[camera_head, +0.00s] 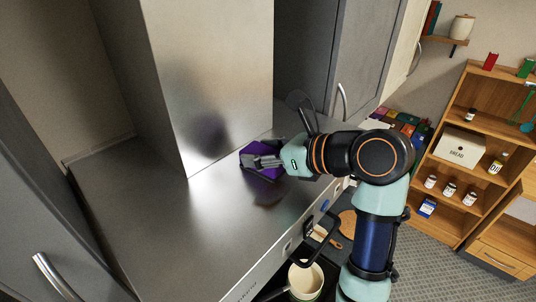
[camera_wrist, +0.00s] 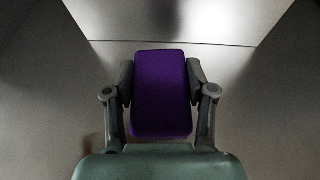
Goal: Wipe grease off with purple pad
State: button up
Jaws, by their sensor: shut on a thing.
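My gripper (camera_head: 262,160) is shut on a purple pad (camera_head: 256,149). In the wrist view, the purple pad (camera_wrist: 161,92) is held upright between the two fingers of my gripper (camera_wrist: 161,88). The pad is over the top of the grey metal hood (camera_head: 175,235), close to the base of the metal chimney (camera_head: 215,80). I cannot tell whether the pad touches the metal. Dark smudges (camera_head: 205,134) show on the chimney's face, but I cannot tell grease from reflection. A dark patch below the pad on the hood top looks like a reflection or a smear.
Grey cabinets flank the chimney, one at the right (camera_head: 345,60) and one at the lower left (camera_head: 35,220). A pot (camera_head: 305,279) stands below the hood's front edge. A wooden shelf (camera_head: 480,135) with jars and a bread box is at the right. The hood top's left part is clear.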

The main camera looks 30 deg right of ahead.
aim_at(245, 152)
jog(key=shift+w+a+f, duration=0.1)
jog(key=shift+w+a, duration=0.1)
jog(key=shift+w, duration=0.35)
jog(key=shift+w+a, duration=0.15)
jog(key=shift+w, duration=0.4)
jog(key=shift+s+a, duration=0.2)
jog(key=shift+a, duration=0.4)
jog(key=shift+s+a, duration=0.2)
jog(key=shift+a, duration=0.35)
jog(key=shift+s+d, duration=0.4)
jog(key=shift+s, duration=0.75)
jog(key=shift+s+d, duration=0.4)
jog(key=shift+s, duration=0.75)
jog(key=shift+s+d, duration=0.4)
jog(key=shift+s, duration=0.75)
